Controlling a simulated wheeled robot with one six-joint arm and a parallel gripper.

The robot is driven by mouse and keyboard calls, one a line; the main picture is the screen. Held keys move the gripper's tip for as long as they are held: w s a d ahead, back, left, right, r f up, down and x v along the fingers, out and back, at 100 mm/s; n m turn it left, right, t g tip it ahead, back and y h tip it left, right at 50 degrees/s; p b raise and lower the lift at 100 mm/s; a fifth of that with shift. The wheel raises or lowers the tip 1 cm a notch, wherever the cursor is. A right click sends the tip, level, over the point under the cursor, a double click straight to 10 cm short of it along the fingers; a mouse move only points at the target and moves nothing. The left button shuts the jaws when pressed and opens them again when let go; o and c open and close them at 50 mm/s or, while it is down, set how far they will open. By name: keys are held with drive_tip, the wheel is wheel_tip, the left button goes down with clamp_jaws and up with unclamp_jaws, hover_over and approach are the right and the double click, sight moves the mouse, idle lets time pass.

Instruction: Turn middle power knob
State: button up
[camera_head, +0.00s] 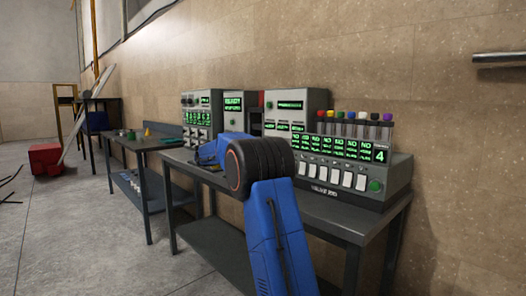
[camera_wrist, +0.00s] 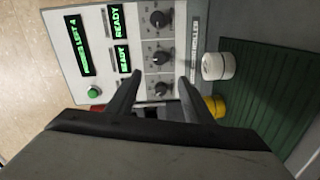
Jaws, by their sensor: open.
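In the wrist view a pale control panel (camera_wrist: 85,22) fills the upper left, turned on its side. Three black knobs stand in a column on it: an upper knob (camera_wrist: 161,17), a middle knob (camera_wrist: 155,53) and a lower knob (camera_wrist: 158,89). My gripper (camera_wrist: 159,80) is open and empty. Its two dark fingers point at the panel, one on each side of the lower knob. In the picture the middle knob lies just beyond the fingertips. I cannot tell whether anything touches. In the head view my arm hides the gripper and these knobs.
Beside the knobs are green READY displays (camera_wrist: 117,22), a green button (camera_wrist: 94,92), a white cylinder (camera_wrist: 217,66) and a yellow piece (camera_wrist: 215,106). In the head view a tester with coloured tubes (camera_head: 358,150) stands on the table right of my arm. Open floor (camera_head: 90,240) lies left.

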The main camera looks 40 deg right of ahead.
drive_tip(key=shift+s+a+r, duration=0.1)
drive_tip(key=shift+a, duration=1.2)
